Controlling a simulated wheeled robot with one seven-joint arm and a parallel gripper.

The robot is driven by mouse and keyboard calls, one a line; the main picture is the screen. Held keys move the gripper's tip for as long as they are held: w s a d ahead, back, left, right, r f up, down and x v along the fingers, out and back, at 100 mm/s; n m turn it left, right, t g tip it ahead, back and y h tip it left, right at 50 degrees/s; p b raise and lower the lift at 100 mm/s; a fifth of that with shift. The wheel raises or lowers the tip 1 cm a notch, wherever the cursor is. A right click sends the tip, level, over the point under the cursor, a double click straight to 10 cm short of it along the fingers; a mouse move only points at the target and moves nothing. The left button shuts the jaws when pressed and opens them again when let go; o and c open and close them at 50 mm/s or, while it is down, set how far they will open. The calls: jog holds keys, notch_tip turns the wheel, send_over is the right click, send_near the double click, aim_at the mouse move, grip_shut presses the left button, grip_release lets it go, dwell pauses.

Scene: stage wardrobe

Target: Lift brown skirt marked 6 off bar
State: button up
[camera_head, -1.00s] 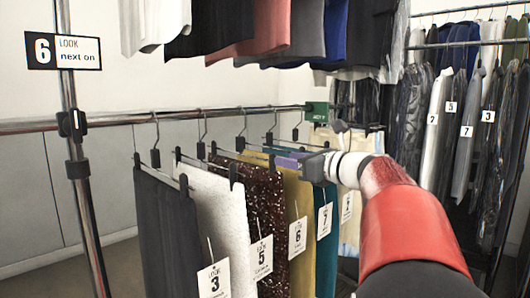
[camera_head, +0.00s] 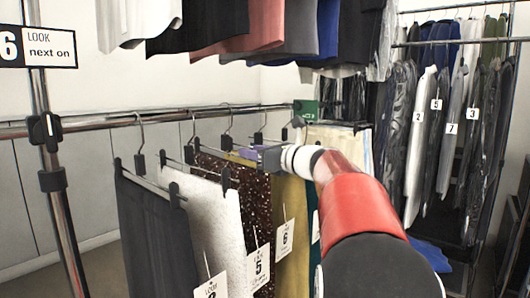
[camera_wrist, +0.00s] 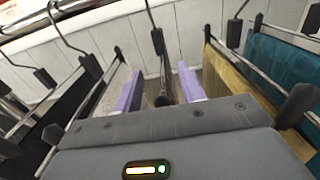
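The skirt tagged 6 (camera_head: 291,196) is mustard-brown and hangs from the bar (camera_head: 200,115), between a dark sequined skirt tagged 5 (camera_head: 251,200) and a teal skirt mostly hidden by my arm. My gripper (camera_head: 268,158) is at hanger height, over the tops of the mustard and sequined skirts. In the wrist view its two purple fingers (camera_wrist: 160,90) are apart. A dark hanger clip (camera_wrist: 163,98) shows between them; I cannot tell whether they touch it. The mustard skirt (camera_wrist: 232,90) is just right of the right finger there, and the teal skirt (camera_wrist: 285,70) is further right.
A white skirt (camera_head: 212,225) and a dark grey skirt (camera_head: 155,235) hang to the left on the same bar. Garments hang above from an upper rail. A rack of tagged garments (camera_head: 440,130) stands at the back right. A metal upright (camera_head: 52,150) is at left.

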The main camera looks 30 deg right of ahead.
aim_at(227, 145)
jog(key=p+x, duration=0.2)
jog(key=x, duration=0.5)
jog(key=shift+w+a+r, duration=0.1)
jog(key=shift+w+a, duration=0.05)
jog(key=shift+p+x, duration=0.3)
jog(key=shift+x, duration=0.9)
grip_shut()
jog(key=shift+r, duration=1.65)
jog(key=shift+b+v, duration=1.2)
jog(key=shift+v, duration=2.85)
